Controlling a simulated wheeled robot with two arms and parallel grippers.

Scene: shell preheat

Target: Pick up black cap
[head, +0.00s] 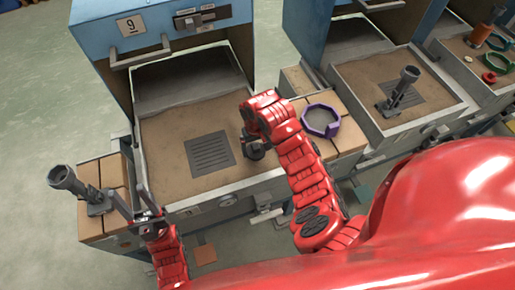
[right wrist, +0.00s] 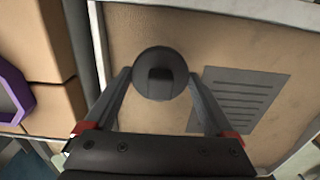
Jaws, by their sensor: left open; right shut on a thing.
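The black cap (right wrist: 161,72) is a round dark piece. In the right wrist view it sits between the two fingers of my right gripper (right wrist: 160,80), which is shut on it. In the head view my right gripper (head: 251,140) is over the sandy tray, right of the slotted plate, and the cap (head: 255,153) shows partly below it. Whether the cap touches the tray I cannot tell. My left gripper (head: 134,203) is open and empty near the tray's front left corner.
The sandy tray (head: 165,130) has a dark slotted plate (head: 209,151) and stands before a blue furnace (head: 160,25) marked 9. A grey cup-ended fixture (head: 96,200) stands left on bricks, near my left gripper. A purple ring (head: 321,120) lies on bricks to the right.

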